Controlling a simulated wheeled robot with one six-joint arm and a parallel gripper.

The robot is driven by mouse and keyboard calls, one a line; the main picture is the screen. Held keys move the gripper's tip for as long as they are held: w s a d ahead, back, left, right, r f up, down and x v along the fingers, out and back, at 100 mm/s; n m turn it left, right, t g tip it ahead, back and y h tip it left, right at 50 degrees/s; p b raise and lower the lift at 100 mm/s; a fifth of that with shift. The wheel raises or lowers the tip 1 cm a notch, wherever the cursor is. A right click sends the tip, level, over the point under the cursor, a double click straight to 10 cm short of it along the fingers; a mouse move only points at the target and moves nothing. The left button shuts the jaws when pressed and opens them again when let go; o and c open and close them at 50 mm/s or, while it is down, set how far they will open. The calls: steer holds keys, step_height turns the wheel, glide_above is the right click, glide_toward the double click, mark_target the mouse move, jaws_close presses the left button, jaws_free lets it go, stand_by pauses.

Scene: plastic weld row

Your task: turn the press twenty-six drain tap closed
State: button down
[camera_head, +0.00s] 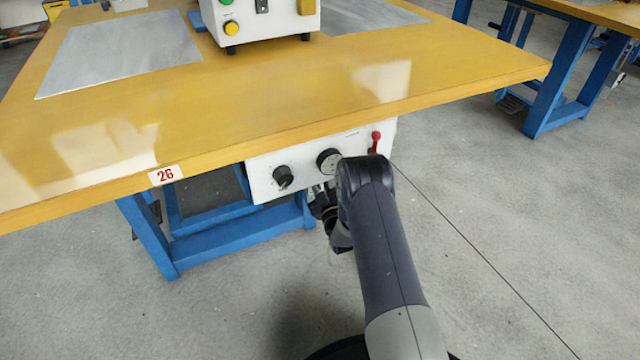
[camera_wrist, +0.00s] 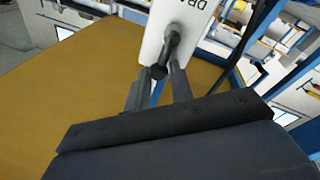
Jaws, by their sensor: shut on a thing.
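The drain tap shows in the wrist view as a dark lever handle (camera_wrist: 167,52) with a rounded end. It is mounted on a white plate (camera_wrist: 152,45) whose lettering is cut off at "DRA". The handle slants down and slightly left in that view. My gripper (camera_wrist: 159,76) has its two grey fingers on either side of the handle's lower end and is shut on it. In the head view my gripper (camera_head: 326,205) is below the white control panel (camera_head: 262,184), partly hidden by my arm. The tap cannot be made out there.
The panel carries a black knob (camera_head: 283,177), a round gauge (camera_head: 328,161) and a red lever (camera_head: 375,141), close above my arm. The yellow table (camera_head: 260,100) bears a "26" label (camera_head: 166,175) and overhangs blue legs (camera_head: 150,238). Floor to the right is clear.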

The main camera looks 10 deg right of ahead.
steer(key=shift+d+f, duration=0.1)
steer(key=c, duration=1.3)
jaws_free()
steer(key=p+v, duration=0.3)
steer(key=v, duration=0.7)
steer(key=shift+s+p, duration=0.3)
steer(key=shift+s, duration=0.1)
